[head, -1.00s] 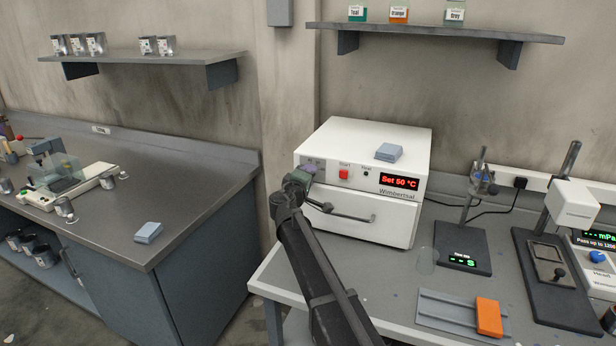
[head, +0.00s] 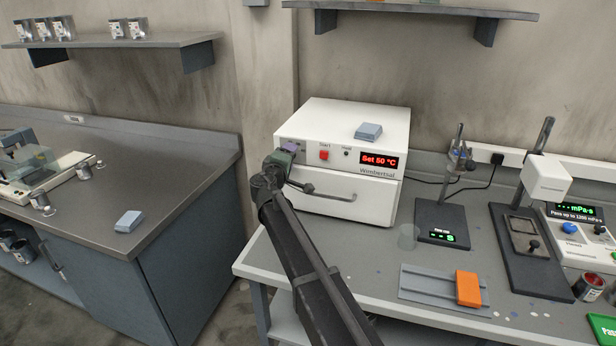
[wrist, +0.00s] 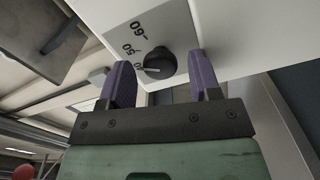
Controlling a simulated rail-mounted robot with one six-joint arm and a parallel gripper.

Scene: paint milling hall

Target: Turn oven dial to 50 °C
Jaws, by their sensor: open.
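The white oven (head: 360,125) stands on the grey bench, its red display (head: 380,161) reading "Set 50 °C". Its black dial (wrist: 160,65) shows in the wrist view, on a grey plate with printed marks, 60 and 50 among them. The dial's pale pointer line points left, toward a mark partly hidden by the knob. My gripper (wrist: 158,85) is open, its purple fingers on either side of the dial and apart from it. In the head view my gripper (head: 287,155) is at the oven's front left, and it hides the dial there.
A red Start button (head: 324,155) sits right of my gripper. The oven drawer's handle (head: 330,192) runs just below. A blue-grey stack (head: 368,131) lies on the oven. A scale (head: 442,223) stands to the right.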

